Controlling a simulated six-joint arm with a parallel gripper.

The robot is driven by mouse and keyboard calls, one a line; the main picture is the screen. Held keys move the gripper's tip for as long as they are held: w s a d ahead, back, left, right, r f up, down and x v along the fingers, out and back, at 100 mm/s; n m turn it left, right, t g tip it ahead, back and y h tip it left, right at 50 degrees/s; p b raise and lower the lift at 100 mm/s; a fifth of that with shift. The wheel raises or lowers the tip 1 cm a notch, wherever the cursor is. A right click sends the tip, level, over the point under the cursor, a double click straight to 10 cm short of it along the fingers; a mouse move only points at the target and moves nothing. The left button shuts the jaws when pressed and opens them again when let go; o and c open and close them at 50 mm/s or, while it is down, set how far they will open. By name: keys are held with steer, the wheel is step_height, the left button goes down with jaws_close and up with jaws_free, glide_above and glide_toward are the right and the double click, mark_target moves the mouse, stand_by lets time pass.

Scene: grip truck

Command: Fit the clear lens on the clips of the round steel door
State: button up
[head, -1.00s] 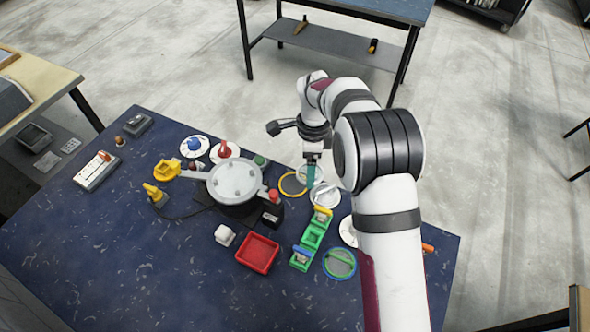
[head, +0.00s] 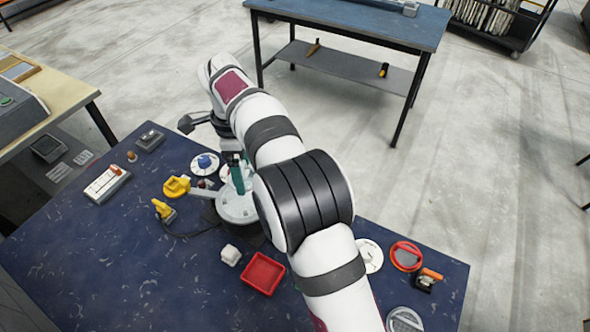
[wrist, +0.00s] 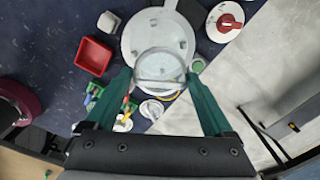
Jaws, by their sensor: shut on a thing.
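The round steel door (head: 236,208) lies on the blue table, partly hidden by my arm in the head view. In the wrist view the pale door (wrist: 135,30) shows small grey clips on its face. My gripper (wrist: 158,78) has green fingers shut on the clear lens (wrist: 160,66), a see-through disc with a bar across it. The lens overlaps the lower part of the door in the wrist view; I cannot tell whether it touches the clips. In the head view my gripper (head: 238,176) is over the door, and the lens is hard to make out.
A red tray (head: 263,273) and a white block (head: 230,254) lie in front of the door. Yellow parts (head: 176,187) stand to its left. A red-rimmed disc (head: 406,256) lies right of my arm. The table's front left is clear.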

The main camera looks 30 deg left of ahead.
steer(key=shift+s+a, duration=0.4)
steer(key=shift+s, duration=0.05)
steer(key=shift+f, duration=2.4)
steer(key=shift+f, duration=0.2)
steer(key=shift+f, duration=0.25)
steer(key=shift+f, duration=0.35)
steer(key=o, duration=1.1)
step_height(320, 180, up, 7)
steer(key=shift+r, duration=0.3)
